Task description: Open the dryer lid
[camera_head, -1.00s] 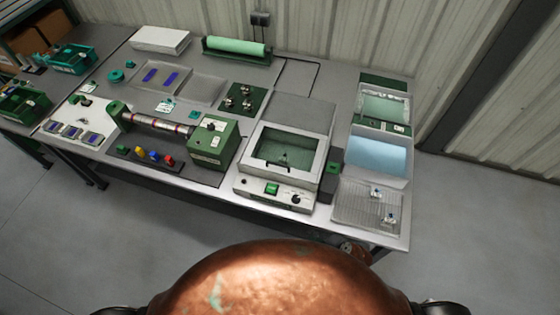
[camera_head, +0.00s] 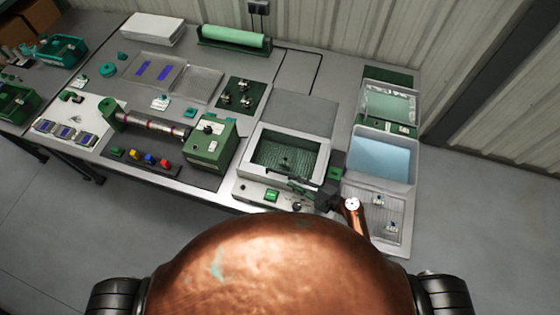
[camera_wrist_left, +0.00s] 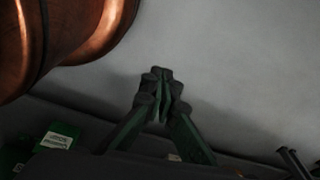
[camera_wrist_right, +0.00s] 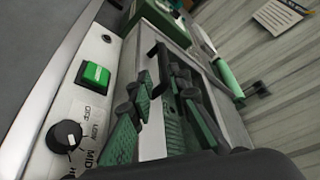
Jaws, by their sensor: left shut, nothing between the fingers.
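The dryer (camera_head: 244,160) is a light grey box on the bench, with a framed window over a dark green mesh; its lid (camera_head: 322,172) looks down. A black handle (camera_wrist_right: 152,62) stands at the lid's front edge in the right wrist view. My right gripper (camera_head: 303,187) is over the dryer's front edge. In the right wrist view its green fingers (camera_wrist_right: 160,82) are apart on either side of the handle; contact is not clear. My left gripper (camera_wrist_left: 160,78) is shut and empty, over the grey floor, and out of the head view.
The front panel has a green switch (camera_head: 271,195) and a black dial (camera_wrist_right: 65,137). Trays with blue (camera_head: 380,160) and pale green (camera_head: 390,105) contents stand right of the dryer. A green roller machine (camera_head: 210,145) stands left. A grey panel (camera_head: 303,112) lies behind the dryer.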

